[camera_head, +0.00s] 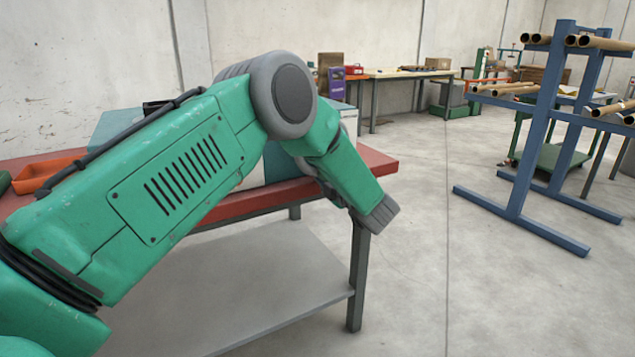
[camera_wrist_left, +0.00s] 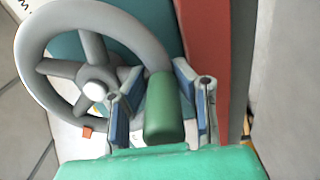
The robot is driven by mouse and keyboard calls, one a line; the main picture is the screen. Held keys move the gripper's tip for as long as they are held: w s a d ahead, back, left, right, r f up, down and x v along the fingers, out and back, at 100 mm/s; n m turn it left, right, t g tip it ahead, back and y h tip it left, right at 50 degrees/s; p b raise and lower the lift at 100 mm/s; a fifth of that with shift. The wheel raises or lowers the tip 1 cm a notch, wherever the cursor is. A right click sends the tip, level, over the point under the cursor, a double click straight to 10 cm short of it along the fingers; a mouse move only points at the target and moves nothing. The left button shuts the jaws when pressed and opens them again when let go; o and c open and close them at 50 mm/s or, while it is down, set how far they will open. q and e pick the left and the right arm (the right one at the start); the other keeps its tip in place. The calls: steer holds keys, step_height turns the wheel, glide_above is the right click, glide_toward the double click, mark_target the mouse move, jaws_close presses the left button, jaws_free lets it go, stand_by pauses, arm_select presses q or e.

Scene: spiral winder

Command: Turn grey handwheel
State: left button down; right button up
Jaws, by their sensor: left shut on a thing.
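The grey handwheel (camera_wrist_left: 150,44) shows in the left wrist view at upper left, with a thick rim, spokes and a pale hub. A green handle (camera_wrist_left: 165,107) stands at its right side, towards the camera. My left gripper (camera_wrist_left: 163,90) is shut on this handle, with one blue-padded finger on each side of it. In the head view my green left arm covers the machine on the red-topped table, and the handwheel is hidden there. My right gripper is in neither view.
The red table (camera_head: 378,166) has a grey lower shelf (camera_head: 250,275). An orange tray (camera_head: 42,171) lies on its left part. A blue rack (camera_head: 530,140) with cardboard tubes stands at the right. The floor between table and rack is clear.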

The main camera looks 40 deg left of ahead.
arm_select(q)
steer(key=shift+w+d+f+n+b, duration=0.15)
steer(key=shift+d+f+n+b, duration=0.3)
steer(key=shift+f+n, duration=0.2)
steer(key=shift+w, duration=0.1)
steer(key=c, duration=1.3)
jaws_free()
steer(key=shift+c, duration=0.2)
steer(key=shift+d+r, duration=0.15)
steer(key=shift+r, duration=0.05)
steer(key=shift+r, duration=0.15)
steer(key=v, duration=1.2)
